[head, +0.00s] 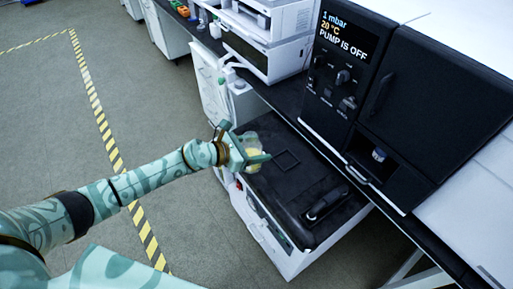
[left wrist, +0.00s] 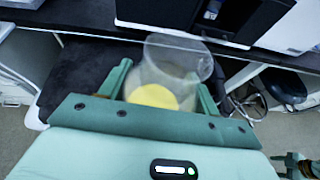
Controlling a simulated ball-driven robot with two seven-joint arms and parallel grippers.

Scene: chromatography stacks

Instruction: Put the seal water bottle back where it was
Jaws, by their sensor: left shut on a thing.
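My left gripper (head: 255,158) is shut on a clear, wide-mouthed vessel (head: 252,146) with yellow at its bottom, which appears to be the seal water bottle. In the left wrist view the vessel (left wrist: 175,70) stands between the two green fingers, its open rim facing up and away. It is over or beside the left end of the black top of a low white cabinet; I cannot tell whether it touches anything below. A thin square outline (head: 287,161) is marked on that black top, just right of the vessel.
The low cabinet's black top (head: 270,185) also carries a black tool-like object (head: 327,203) near its right end. Behind stands a black pump unit (head: 342,75) reading "PUMP IS OFF". A small blue-capped item (head: 379,154) sits in an opening at its right. White instruments (head: 265,35) stand further back.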

